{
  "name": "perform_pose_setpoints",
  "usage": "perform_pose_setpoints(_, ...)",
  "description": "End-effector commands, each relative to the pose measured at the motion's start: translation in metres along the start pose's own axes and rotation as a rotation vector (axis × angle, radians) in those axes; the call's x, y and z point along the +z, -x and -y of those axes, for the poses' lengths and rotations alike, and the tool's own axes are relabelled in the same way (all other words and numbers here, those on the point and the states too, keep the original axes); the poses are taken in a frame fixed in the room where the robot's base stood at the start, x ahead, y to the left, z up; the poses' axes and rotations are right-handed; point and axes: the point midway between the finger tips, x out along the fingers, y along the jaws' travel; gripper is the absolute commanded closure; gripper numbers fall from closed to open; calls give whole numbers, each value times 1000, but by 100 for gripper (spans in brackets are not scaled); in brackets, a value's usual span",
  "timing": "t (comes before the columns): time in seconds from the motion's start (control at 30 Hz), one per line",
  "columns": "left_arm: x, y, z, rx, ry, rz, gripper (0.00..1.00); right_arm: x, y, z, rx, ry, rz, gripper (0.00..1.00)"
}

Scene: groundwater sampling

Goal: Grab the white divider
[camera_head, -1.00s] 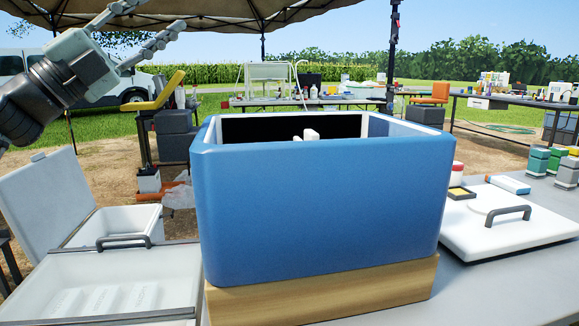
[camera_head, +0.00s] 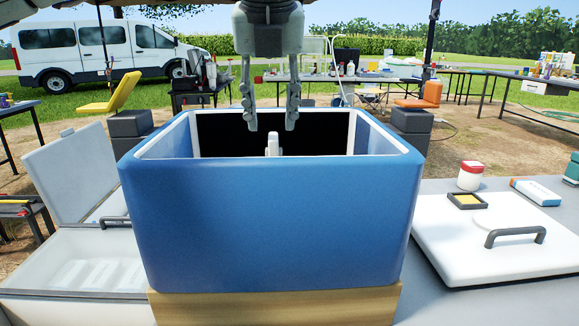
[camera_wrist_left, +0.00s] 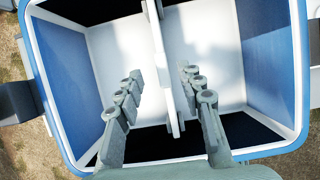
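The white divider (camera_wrist_left: 161,62) stands inside the open blue box (camera_head: 265,225). In the left wrist view it is a thin plate seen nearly edge-on, splitting the white floor. In the head view only its top (camera_head: 272,144) shows above the near wall; the rest is hidden. My left gripper (camera_head: 270,122) points down over the box with its fingers spread. In the left wrist view the gripper (camera_wrist_left: 160,74) has one finger on each side of the divider, with gaps visible. It holds nothing. How far the tips are above the divider is hard to tell. My right gripper is not in view.
The box rests on a wooden block (camera_head: 275,308). A white cooler with a raised lid (camera_head: 75,175) stands at left. A white handled lid (camera_head: 490,235), a red-capped jar (camera_head: 470,175) and a small blue-white box (camera_head: 535,191) lie on the table at right.

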Motion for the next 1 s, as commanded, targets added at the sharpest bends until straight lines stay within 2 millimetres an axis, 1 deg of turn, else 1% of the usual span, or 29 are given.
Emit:
perform_pose_setpoints(0.27,-4,-30,0,5,0,1,62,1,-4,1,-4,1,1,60)
perform_pose_setpoints(0.43,-14,-54,0,4,-2,-1,62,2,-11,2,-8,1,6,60)
perform_pose_setpoints(0.53,-14,-68,0,4,0,-1,62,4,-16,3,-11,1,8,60)
perform_pose_setpoints(0.67,-13,-75,1,1,-1,1,62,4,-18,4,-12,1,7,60)
perform_pose_setpoints(0.87,-13,-76,1,1,-1,2,62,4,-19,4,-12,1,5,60)
perform_pose_setpoints(1.0,-13,-76,1,1,-1,1,78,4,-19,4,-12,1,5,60)
